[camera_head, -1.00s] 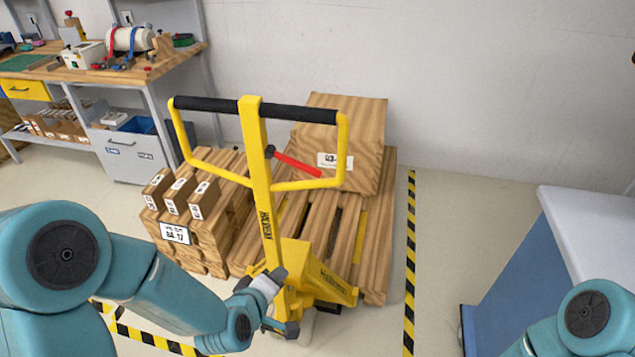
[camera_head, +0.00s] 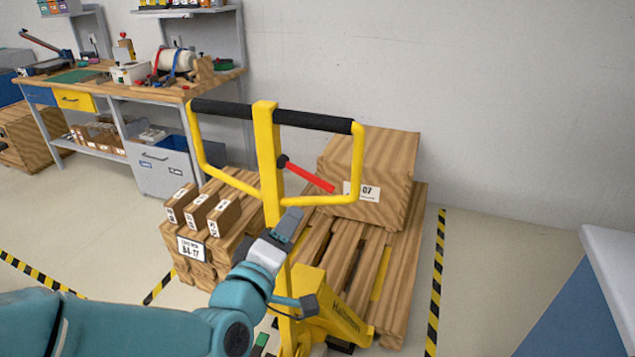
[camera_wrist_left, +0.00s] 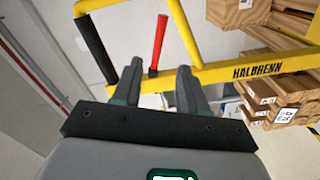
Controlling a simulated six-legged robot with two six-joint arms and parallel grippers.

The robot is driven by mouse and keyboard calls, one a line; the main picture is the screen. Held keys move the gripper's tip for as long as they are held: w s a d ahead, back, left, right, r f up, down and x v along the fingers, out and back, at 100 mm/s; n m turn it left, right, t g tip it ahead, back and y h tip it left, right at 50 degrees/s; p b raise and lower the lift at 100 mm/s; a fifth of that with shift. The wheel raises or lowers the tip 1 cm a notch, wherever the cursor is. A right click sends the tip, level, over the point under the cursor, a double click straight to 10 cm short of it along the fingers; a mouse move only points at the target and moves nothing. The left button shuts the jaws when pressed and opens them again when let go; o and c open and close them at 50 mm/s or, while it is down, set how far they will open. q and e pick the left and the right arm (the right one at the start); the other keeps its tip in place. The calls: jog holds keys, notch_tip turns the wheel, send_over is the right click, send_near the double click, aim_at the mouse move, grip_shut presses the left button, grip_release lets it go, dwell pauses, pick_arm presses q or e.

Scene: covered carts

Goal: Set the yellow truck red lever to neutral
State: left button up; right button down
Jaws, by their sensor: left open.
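The yellow truck (camera_head: 267,150) stands in the middle of the head view, with a looped handle and black grips. Its red lever (camera_head: 312,178) sits on a dark pivot on the mast and slopes down to the right inside the loop. My left gripper (camera_head: 303,262) is open and empty at the mast, below the lever. In the left wrist view the red lever (camera_wrist_left: 159,42) appears beyond and between the open fingertips (camera_wrist_left: 160,68), apart from them. The mast crosses behind the fingers. My right gripper is out of view.
A wooden pallet (camera_head: 405,240) with a large box (camera_head: 385,165) stands behind the truck. Small boxes (camera_head: 203,210) on a wooden stack are to its left. A workbench (camera_head: 130,87) is at the back left. A blue-sided white cart (camera_head: 590,290) is at the right edge.

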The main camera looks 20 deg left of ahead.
aim_at(316, 185)
pick_arm(q)
jog(key=w+p, duration=0.2)
jog(key=w, duration=1)
jog(key=shift+w+d+r, duration=0.1)
jog(key=shift+w+d, duration=0.05)
jog(key=shift+w, duration=0.05)
jog(key=shift+w+p, duration=0.35)
jog(key=shift+w, duration=0.3)
jog(key=shift+s, duration=0.1)
